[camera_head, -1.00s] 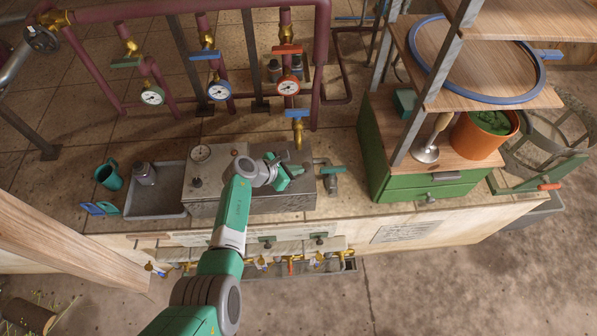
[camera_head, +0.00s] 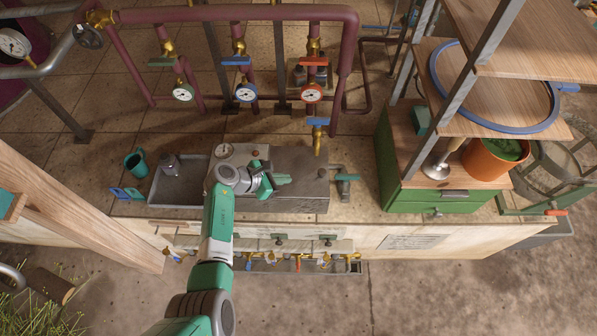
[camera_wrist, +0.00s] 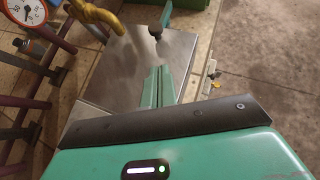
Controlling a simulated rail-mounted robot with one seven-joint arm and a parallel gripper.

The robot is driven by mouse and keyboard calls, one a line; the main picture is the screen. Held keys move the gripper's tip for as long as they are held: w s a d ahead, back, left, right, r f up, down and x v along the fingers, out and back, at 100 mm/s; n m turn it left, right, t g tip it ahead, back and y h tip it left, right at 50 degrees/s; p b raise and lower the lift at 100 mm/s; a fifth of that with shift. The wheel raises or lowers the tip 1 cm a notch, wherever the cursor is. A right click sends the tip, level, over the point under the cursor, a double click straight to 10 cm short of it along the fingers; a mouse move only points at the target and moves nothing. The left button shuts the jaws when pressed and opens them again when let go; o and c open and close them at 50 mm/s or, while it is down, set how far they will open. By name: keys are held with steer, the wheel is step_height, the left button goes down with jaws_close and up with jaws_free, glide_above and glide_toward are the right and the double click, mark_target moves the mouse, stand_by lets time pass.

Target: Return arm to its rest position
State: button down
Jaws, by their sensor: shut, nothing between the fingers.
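My gripper (camera_head: 281,180) is shut and empty. In the head view it is above the grey metal box (camera_head: 302,190) on the counter, with my green arm reaching up to it from the bottom of the picture. In the wrist view the two green fingers of my gripper (camera_wrist: 158,86) lie side by side, pressed together, over the metal top (camera_wrist: 128,60). I cannot tell the exact gap between the fingertips and the metal below.
Left are a grey basin (camera_head: 180,203) and a teal mug (camera_head: 136,164). Maroon pipes with valves (camera_head: 232,14) stand behind. A green drawer cabinet (camera_head: 436,206) stands right; a wooden beam (camera_head: 85,220) is at lower left.

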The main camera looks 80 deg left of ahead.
steer(key=shift+v, duration=1.2)
